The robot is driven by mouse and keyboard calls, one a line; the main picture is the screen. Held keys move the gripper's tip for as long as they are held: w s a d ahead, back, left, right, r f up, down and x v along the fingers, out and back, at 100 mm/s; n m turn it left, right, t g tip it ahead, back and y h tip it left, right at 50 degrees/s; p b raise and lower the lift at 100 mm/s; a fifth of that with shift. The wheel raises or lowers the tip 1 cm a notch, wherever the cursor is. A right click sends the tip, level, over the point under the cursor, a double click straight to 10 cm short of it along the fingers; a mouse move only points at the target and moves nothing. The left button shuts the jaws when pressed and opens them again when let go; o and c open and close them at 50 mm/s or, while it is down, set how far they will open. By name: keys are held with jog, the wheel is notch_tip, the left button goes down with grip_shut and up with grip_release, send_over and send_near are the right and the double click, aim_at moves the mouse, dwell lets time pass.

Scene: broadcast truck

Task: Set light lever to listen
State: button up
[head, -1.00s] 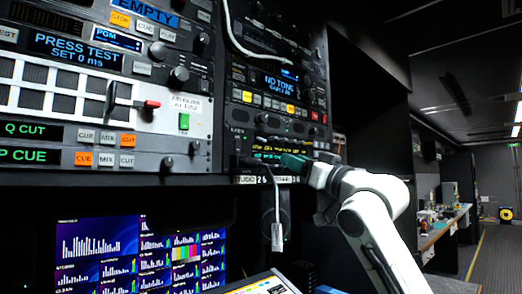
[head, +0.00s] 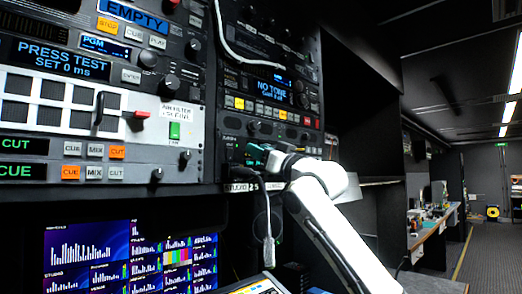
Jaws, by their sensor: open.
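My white arm reaches up from the lower right in the head view. My gripper (head: 258,158) is at the lowest panel (head: 233,144) of the right-hand rack, just above a strip label (head: 242,187) that reads STUDIO. The gripper is open, with its dark fingers toward the panel; the fingertips are small and partly hidden. I cannot make out a lever marked light or the word listen. The gripper and wrist cover much of this panel, including most of its lit display, and may hide the lever. I cannot tell whether the fingers touch anything.
A cable with a grey plug (head: 268,250) hangs below the gripper. The left rack has a white panel (head: 65,115) with a red-tipped handle (head: 142,114). Monitors (head: 130,255) glow below. A counter (head: 435,232) and open aisle lie at right.

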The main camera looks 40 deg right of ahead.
grip_shut()
dwell(0.4)
jog(key=shift+r, duration=0.1)
jog(key=r+g+p, duration=0.1)
jog(key=g+p, duration=0.1)
jog(key=p, duration=0.3)
jog(key=r+g+p, duration=0.2)
jog(key=g+p, duration=0.1)
jog(key=p, duration=0.2)
jog(key=shift+s+r+p, duration=0.1)
jog(key=shift+s+p, duration=0.1)
jog(key=shift+p, duration=0.2)
jog(key=shift+w+r+g+p, duration=0.1)
jog(key=shift+r+g+p, duration=0.15)
jog(key=shift+g+p, duration=0.75)
jog(key=shift+w+r+g+p, duration=0.1)
jog(key=shift+r+g+p, duration=0.15)
jog(key=shift+g+p, duration=0.75)
jog(key=shift+g+b, duration=0.3)
jog(key=shift+b, duration=0.05)
grip_release()
